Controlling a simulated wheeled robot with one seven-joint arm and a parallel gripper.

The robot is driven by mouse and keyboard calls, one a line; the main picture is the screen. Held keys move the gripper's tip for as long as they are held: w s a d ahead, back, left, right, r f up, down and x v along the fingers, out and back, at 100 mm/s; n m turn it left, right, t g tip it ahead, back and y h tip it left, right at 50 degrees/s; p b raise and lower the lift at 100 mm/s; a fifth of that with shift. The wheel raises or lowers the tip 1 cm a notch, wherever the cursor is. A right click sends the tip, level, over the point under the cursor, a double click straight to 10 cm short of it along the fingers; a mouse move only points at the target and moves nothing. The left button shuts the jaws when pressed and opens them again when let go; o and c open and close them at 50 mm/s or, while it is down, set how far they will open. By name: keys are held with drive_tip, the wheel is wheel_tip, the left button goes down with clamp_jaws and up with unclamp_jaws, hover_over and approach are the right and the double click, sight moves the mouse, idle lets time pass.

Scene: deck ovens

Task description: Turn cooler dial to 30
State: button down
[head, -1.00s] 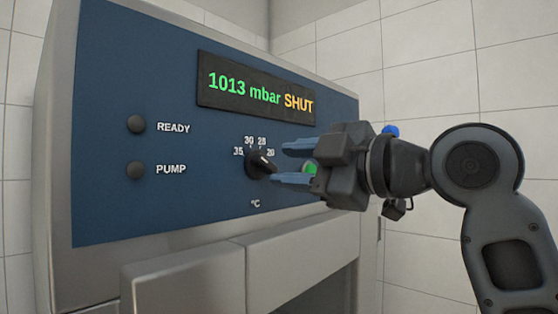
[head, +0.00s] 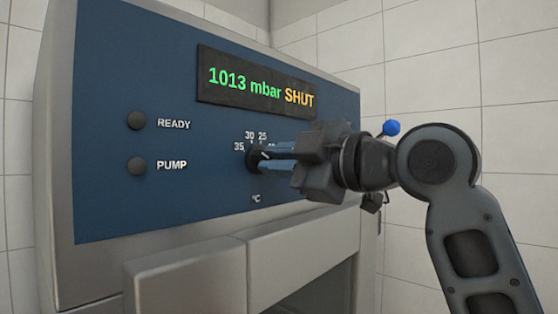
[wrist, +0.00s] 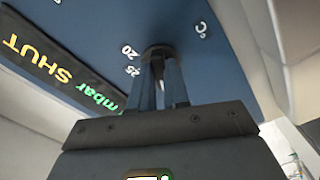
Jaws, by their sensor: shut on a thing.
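The cooler dial (head: 254,160) is a small black knob on the blue front panel, with a scale of 35, 30, 25 and 20 around its top and °C below. My gripper (head: 268,157) reaches it from the right, its blue fingers shut on the knob. In the wrist view the dial (wrist: 157,50) shows between and behind the fingertips (wrist: 158,70). The fingers hide much of the knob, so I cannot tell which number its pointer faces. The 20 mark is partly covered in the head view.
A display (head: 255,85) above the dial reads 1013 mbar SHUT. Dark READY (head: 137,121) and PUMP (head: 136,167) lamps sit to the left. Steel fronts (head: 185,280) jut out below the panel. A tiled wall (head: 430,70) stands behind at the right.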

drive_tip(key=shift+m, duration=0.3)
drive_tip(key=shift+m+p, duration=1.9)
drive_tip(key=shift+m, duration=1.7)
drive_tip(key=c, duration=1.1)
unclamp_jaws()
drive_tip(key=shift+s+d, duration=0.1)
drive_tip(key=b+v, duration=0.1)
drive_tip(key=v, duration=0.6)
drive_tip(key=shift+s+d+b, duration=0.2)
drive_tip(key=shift+b, duration=0.15)
